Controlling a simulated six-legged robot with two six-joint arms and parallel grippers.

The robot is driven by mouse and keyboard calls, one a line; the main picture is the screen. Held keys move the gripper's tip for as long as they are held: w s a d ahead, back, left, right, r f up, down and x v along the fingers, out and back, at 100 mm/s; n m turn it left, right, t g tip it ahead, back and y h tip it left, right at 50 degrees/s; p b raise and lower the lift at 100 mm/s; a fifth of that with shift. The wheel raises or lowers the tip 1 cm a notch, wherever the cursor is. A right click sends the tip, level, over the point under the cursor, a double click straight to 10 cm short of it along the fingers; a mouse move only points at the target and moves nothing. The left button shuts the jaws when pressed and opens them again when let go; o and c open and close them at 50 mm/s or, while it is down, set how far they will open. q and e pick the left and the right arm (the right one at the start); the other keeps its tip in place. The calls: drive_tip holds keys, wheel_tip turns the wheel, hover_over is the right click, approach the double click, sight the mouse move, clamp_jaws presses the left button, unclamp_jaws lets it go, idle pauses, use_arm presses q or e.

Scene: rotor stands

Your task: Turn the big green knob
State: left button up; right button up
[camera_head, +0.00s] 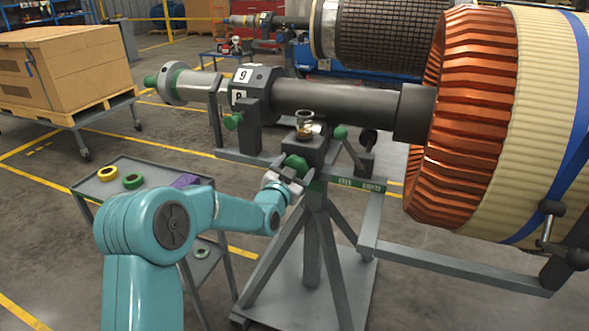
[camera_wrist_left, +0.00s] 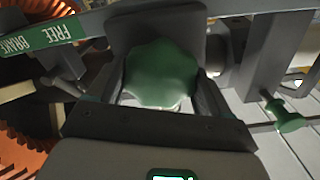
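The big green knob (camera_head: 295,163) is a lobed knob on the front of the grey rotor stand, below the block with a glass cup. It fills the middle of the left wrist view (camera_wrist_left: 160,73). My left gripper (camera_head: 287,178) is at the knob, its two dark fingers (camera_wrist_left: 161,78) apart with one on each side of it. I see hardly any gap at the fingertips, but I cannot tell whether they press on the knob. My right gripper is out of view.
A glass cup (camera_head: 305,122) stands on the block just above the knob. Smaller green knobs sit on the stand, one at the left (camera_head: 233,121). A grey cart (camera_head: 112,200) with tape rolls stands left, behind my left arm. The large copper-and-cream rotor (camera_head: 475,110) fills the right.

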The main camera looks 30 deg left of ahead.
use_arm(q)
drive_tip(key=shift+f+n+b, duration=0.25)
drive_tip(key=shift+n+b, duration=0.15)
drive_tip(key=shift+b, duration=0.35)
drive_tip(key=shift+r+n+b, duration=0.15)
drive_tip(key=shift+n+b, duration=0.25)
drive_tip(key=shift+b, duration=0.05)
drive_tip(key=shift+r, duration=0.1)
drive_tip(key=o, duration=1)
drive_tip(key=shift+c, duration=0.2)
drive_tip(key=b+v, duration=0.1)
drive_tip(key=v, duration=1.5)
drive_tip(key=shift+s, duration=0.2)
